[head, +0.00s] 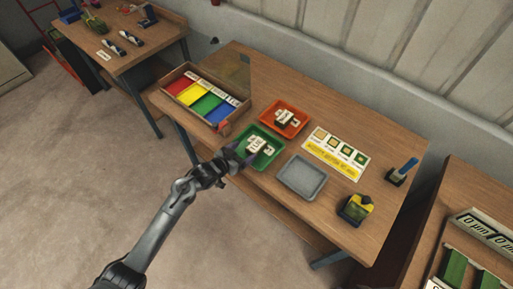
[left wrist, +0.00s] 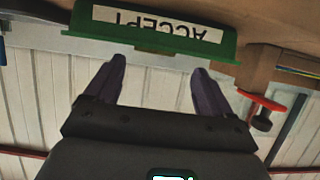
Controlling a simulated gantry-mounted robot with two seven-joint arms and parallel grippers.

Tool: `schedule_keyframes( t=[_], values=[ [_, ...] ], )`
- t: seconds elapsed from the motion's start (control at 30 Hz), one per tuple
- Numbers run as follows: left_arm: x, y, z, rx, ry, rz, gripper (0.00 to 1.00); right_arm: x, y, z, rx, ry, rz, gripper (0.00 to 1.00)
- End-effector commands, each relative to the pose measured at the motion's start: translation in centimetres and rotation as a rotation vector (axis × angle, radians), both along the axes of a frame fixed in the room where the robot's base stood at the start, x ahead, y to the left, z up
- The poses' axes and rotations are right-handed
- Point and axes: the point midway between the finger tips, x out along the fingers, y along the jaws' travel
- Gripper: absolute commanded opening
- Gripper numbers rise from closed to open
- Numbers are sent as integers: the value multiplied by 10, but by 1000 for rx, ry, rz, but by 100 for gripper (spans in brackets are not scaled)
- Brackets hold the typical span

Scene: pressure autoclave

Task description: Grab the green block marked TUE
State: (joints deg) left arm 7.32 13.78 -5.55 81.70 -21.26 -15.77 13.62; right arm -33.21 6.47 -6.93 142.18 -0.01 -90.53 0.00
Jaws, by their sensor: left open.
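No marking that reads TUE can be made out in either view. A wooden box (head: 163,92) holds red, yellow, green and blue sections. The green section (head: 207,103) lies between yellow and blue, with small white labels too small to read. My left gripper (head: 238,158) is at the near left edge of the green tray (head: 247,138), right of and nearer than the box. In the left wrist view its two dark fingers (left wrist: 156,88) are apart and empty, facing the tray's ACCEPT label (left wrist: 150,24), seen upside down. My right gripper is not in view.
White labelled pieces sit in the green tray and in an orange tray (head: 298,120) behind it. A grey tray (head: 302,177), a yellow-marked card (head: 336,156) and a black-yellow device (head: 355,209) stand to the right. A red-handled part (left wrist: 262,104) shows in the wrist view.

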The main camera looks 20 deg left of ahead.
Motion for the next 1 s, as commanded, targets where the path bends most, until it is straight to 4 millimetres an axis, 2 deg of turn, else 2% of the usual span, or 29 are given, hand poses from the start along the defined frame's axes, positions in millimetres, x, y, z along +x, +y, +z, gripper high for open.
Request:
schedule_keyframes(
  t=[0.2, 0.4, 0.6, 0.9, 1.0],
  values=[
    [9, -5, -6, -1, 1, 0, 83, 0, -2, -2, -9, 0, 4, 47],
    [27, -19, -18, -1, 1, -1, 83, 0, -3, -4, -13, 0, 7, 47],
    [42, -24, -25, -1, 1, 0, 83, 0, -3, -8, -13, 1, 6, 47],
    [44, -25, -25, 0, 1, 0, 83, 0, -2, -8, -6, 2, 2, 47],
    [44, -25, -26, 0, 1, 0, 69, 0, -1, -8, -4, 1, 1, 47]
  ],
)
